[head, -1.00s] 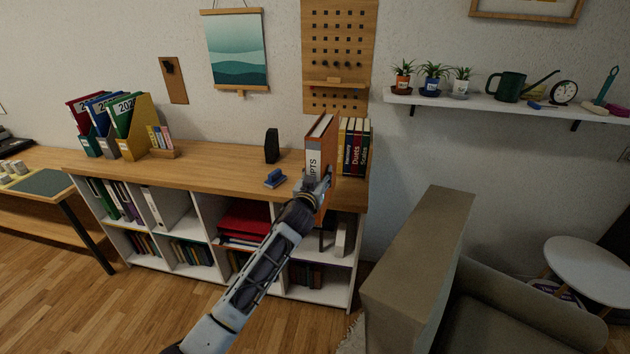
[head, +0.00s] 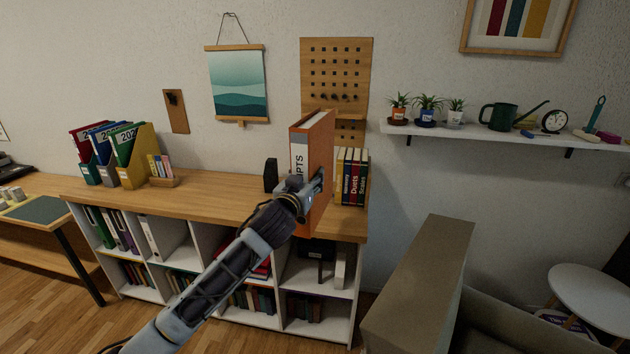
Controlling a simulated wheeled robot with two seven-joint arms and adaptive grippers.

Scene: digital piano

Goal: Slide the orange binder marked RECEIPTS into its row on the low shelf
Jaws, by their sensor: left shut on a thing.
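My left gripper (head: 318,187) is shut on the binder's lower part. The low shelf (head: 215,192) has a wood top and white cubbies. My right gripper is not in view.
Magazine files with binders (head: 140,160) stand on the left of the shelf top. A small black box (head: 271,175) stands left of the orange binder. White cubbies below hold binders and books. An armchair (head: 420,285) stands at the right front.

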